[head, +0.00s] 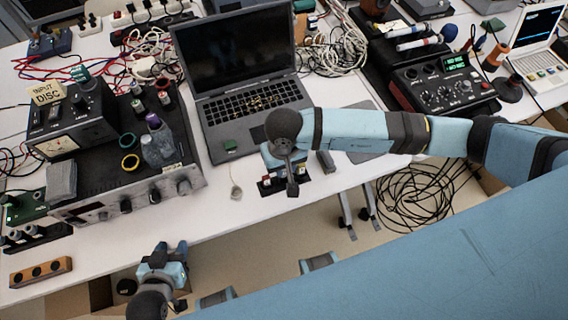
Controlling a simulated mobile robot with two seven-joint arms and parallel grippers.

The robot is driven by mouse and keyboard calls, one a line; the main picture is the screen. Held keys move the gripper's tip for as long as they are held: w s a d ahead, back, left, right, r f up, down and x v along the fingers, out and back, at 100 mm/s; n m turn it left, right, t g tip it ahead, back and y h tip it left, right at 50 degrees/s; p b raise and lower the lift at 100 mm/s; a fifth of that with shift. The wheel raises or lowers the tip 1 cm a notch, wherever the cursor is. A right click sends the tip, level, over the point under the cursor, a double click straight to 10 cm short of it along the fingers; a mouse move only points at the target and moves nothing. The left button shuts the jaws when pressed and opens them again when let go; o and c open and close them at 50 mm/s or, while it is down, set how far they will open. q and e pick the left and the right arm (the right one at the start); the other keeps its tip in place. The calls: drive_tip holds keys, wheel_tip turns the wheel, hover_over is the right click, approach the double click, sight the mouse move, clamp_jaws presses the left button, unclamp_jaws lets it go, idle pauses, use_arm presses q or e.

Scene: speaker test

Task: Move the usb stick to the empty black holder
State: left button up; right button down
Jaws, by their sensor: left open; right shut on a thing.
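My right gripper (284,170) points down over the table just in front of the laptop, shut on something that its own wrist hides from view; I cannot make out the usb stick. A small black holder (266,189) with red and pale parts sits right under and around this gripper, partly covered by it. Another black holder (38,241) stands at the table's left front, with several rounded grey things in or beside it. I cannot tell whether either has an empty slot. My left gripper (164,255) is open and empty, near the table's front edge at lower left.
An open laptop (243,70) stands behind my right gripper. A black-topped device (105,175) carries a meter box, jars and rings at left. A wooden block with holes (40,272) lies at the front left. Coiled black cables (415,200) lie below the table.

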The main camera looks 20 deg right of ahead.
use_arm(q)
drive_tip(key=shift+f+b, duration=0.2)
drive_tip(key=shift+b, duration=0.15)
use_arm(e)
drive_tip(key=shift+f, duration=0.1)
use_arm(q)
drive_tip(key=shift+s+f+b, duration=0.1)
drive_tip(key=shift+f+b, duration=0.1)
drive_tip(key=shift+b, duration=1.15)
use_arm(e)
drive_tip(key=shift+s+f, duration=0.15)
drive_tip(key=shift+f, duration=1.1)
drive_tip(key=c, duration=0.5)
unclamp_jaws()
drive_tip(key=shift+r, duration=0.15)
use_arm(q)
drive_tip(key=shift+r+p, duration=0.2)
drive_tip(key=shift+p, duration=0.35)
use_arm(e)
drive_tip(key=shift+r, duration=0.9)
use_arm(q)
drive_tip(key=shift+p, duration=0.6)
use_arm(e)
drive_tip(key=shift+r, duration=1.4)
